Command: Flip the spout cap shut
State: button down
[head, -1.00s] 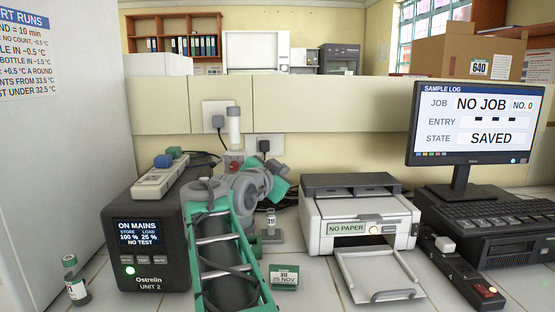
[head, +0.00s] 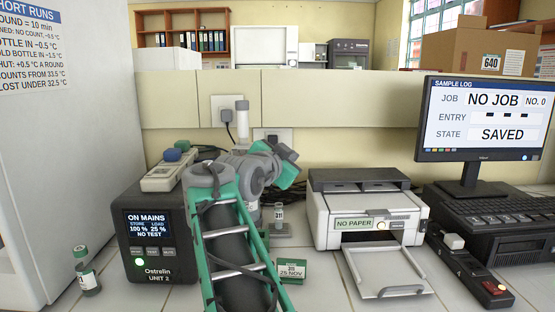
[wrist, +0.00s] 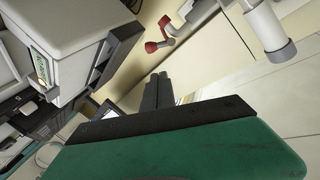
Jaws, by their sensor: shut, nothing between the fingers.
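My gripper (wrist: 157,88) shows in the wrist view as two dark fingers held together, with nothing between them. Beyond its tips is a small red fitting with a knob (wrist: 165,30), apart from the fingers. To its right is a white cylinder with a grey ring (wrist: 265,25). In the head view a white upright cylinder with a grey top (head: 242,118) stands behind my arm, near the wall sockets. My arm hides its lower part. I cannot make out for certain which part is the spout cap, nor whether it is open.
A printer (head: 366,210) stands right of my arm, with its tray out. A black power unit (head: 150,235) is on the left, carrying a pale device. A small vial (head: 279,215) and a green-edged box (head: 292,270) sit between arm and printer. A capped bottle (head: 88,272) stands front left.

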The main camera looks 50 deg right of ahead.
jog(key=v, duration=1)
jog(key=shift+w, duration=0.2)
